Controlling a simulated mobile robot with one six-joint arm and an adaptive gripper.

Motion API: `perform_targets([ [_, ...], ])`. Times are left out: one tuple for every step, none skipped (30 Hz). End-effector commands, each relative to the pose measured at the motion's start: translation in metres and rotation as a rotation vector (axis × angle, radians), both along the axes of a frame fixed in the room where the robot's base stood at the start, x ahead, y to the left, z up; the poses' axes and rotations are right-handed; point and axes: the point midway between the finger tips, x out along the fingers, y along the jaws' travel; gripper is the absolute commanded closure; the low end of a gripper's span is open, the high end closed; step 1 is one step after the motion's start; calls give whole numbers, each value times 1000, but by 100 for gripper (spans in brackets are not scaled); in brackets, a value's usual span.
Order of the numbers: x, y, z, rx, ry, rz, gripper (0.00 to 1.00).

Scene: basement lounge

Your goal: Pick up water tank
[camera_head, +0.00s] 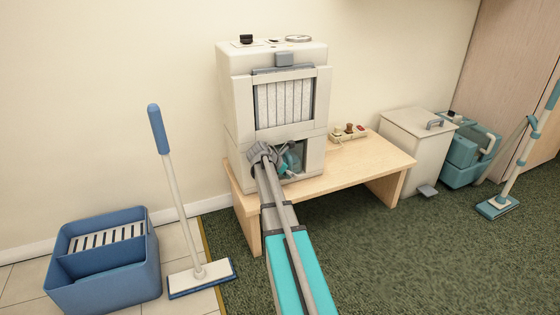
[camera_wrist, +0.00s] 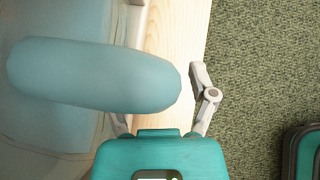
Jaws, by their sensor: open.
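The water tank (camera_head: 292,161) is a translucent blue container in the lower opening of the cream appliance (camera_head: 278,65). In the wrist view, the tank (camera_wrist: 50,115) fills the left side, with a thick rounded blue bar, likely its handle (camera_wrist: 95,75), reaching toward the middle. My gripper (camera_head: 262,152) is at the left part of that opening and hides some of the tank. In the wrist view, my gripper (camera_wrist: 162,98) is open. Its right finger stands clear of the bar's rounded end; the other finger is mostly hidden behind the bar. I cannot tell whether anything touches.
The appliance stands on a low wooden table (camera_head: 355,158) with a small tray of knobs (camera_head: 347,133). A blue bucket (camera_head: 105,270) and a flat mop (camera_head: 180,200) stand left. A pedal bin (camera_head: 412,150) and teal container (camera_head: 463,160) stand right. Green carpet in front is clear.

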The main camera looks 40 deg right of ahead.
Motion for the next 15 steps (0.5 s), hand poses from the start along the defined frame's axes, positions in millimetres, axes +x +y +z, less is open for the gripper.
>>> perform_targets([
  [0,0,0,0,0,0,26],
  [0,0,0,0,0,0,26],
  [0,0,0,0,0,0,34],
  [0,0,0,0,0,0,39],
  [0,0,0,0,0,0,45],
  [0,0,0,0,0,0,52],
  [0,0,0,0,0,0,58],
  [0,0,0,0,0,0,63],
  [0,0,0,0,0,0,71],
  [0,0,0,0,0,0,76],
  [0,0,0,0,0,0,82],
  [0,0,0,0,0,0,89],
  [0,0,0,0,0,0,95],
  [0,0,0,0,0,0,100],
  [0,0,0,0,0,0,100],
])
